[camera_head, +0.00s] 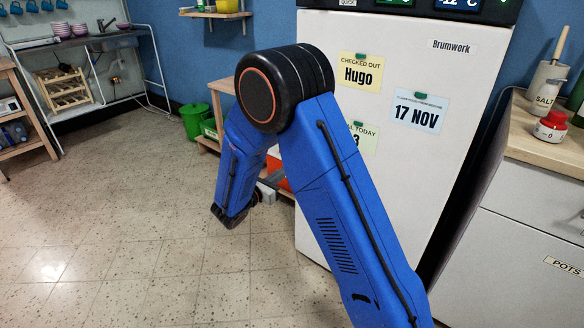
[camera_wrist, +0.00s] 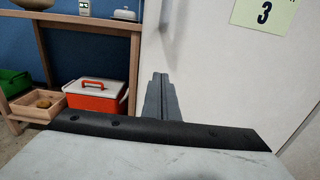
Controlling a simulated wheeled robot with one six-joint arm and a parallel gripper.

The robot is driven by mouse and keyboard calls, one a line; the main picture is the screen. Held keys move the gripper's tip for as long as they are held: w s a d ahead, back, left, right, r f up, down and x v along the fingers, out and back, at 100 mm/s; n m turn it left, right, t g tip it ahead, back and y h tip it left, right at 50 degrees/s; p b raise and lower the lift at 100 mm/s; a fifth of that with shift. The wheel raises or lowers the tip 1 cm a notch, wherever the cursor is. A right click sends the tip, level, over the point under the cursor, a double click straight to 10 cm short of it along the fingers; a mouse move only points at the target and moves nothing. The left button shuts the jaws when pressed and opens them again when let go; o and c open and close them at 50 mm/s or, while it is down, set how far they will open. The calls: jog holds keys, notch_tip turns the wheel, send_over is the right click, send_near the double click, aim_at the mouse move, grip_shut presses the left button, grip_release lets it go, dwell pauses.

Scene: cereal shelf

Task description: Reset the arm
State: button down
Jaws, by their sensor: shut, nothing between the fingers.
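My blue arm (camera_head: 345,190) with its black elbow joint fills the middle of the head view and bends over in front of the white fridge (camera_head: 400,70). My gripper (camera_wrist: 160,77) shows in the wrist view as two grey fingers lying together, shut and empty, in front of the fridge's left side. In the head view the gripper is mostly hidden behind my forearm; only a grey piece of it shows.
A green bin (camera_head: 194,121) stands at the back. A counter (camera_head: 535,140) is at the right. The tiled floor (camera_head: 120,220) is clear at the left.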

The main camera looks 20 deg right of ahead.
jog(key=v, duration=0.5)
jog(key=s+d+r+m+g+y, duration=0.1)
jog(key=s+d+r+m+g, duration=0.25)
jog(key=s+d, duration=0.3)
jog(key=s+d+r+m+g+y, duration=0.2)
jog(key=s+d+m+g, duration=0.1)
jog(key=s+d+m, duration=0.3)
jog(key=s+d+r+m+g+y, duration=0.1)
jog(key=s+d+r+m+g, duration=0.3)
jog(key=s, duration=0.4)
jog(key=s+a+r+m+t+y, duration=0.1)
jog(key=s+a+m+t+y, duration=0.1)
jog(key=s+m+y, duration=0.3)
jog(key=s+a+r+m+t+y, duration=0.1)
jog(key=s+m+y, duration=0.4)
jog(key=s, duration=0.9)
jog(key=shift+a+r+m+t+y, duration=0.2)
jog(key=shift+a+m+t+y, duration=0.1)
jog(key=shift+a+m+t, duration=0.5)
jog(key=shift+s+d, duration=0.1)
